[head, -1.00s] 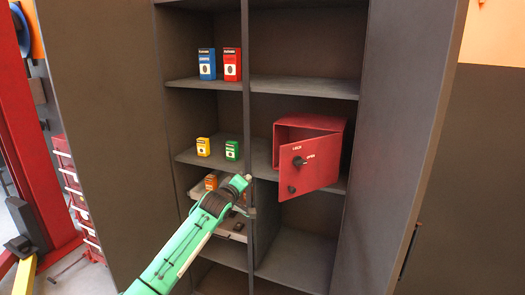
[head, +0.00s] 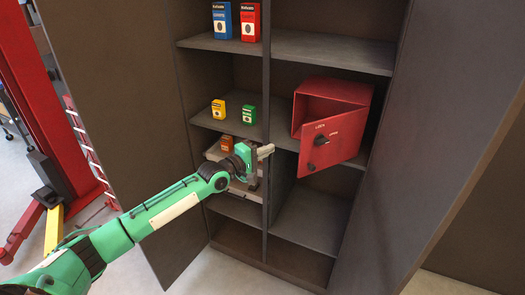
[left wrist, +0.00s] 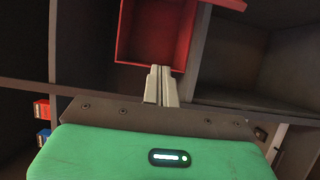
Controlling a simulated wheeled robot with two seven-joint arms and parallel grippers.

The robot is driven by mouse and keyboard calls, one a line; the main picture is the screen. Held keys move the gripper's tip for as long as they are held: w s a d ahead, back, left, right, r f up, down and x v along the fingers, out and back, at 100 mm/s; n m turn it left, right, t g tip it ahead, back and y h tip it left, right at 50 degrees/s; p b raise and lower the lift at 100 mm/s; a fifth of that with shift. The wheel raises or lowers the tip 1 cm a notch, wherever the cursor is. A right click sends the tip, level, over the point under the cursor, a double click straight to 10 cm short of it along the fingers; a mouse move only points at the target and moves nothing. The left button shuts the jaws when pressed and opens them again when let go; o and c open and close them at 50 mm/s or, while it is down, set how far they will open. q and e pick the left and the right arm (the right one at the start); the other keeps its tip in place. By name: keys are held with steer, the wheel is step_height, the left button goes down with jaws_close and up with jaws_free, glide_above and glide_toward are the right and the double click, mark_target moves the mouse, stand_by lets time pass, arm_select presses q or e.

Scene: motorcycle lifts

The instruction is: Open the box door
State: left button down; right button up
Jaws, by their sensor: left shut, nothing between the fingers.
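The red box (head: 345,90) sits on a middle shelf in the right half of the cabinet. Its red door (head: 335,145) stands ajar, swung outward, with a dark knob (head: 321,140) and small labels on its front. The open upper part of the box interior shows above the door. My left gripper (head: 266,151) is shut and empty, to the left of the door and apart from it in the picture. In the left wrist view the shut fingers (left wrist: 161,85) point toward the open red box (left wrist: 150,35); a strip of the door (left wrist: 232,3) shows at the top. My right gripper is out of view.
A vertical divider (head: 266,90) splits the cabinet. Large cabinet doors stand open at both sides. The shelf below the box (head: 312,220) is bare.

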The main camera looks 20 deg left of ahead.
arm_select(q)
steer(key=w+d+p, duration=0.2)
steer(key=d+p, duration=0.2)
steer(key=d, duration=0.1)
steer(key=shift+w+d, duration=0.25)
steer(key=shift+w, duration=0.1)
stand_by(0.4)
steer(key=shift+s+d, duration=0.1)
steer(key=shift+d, duration=0.05)
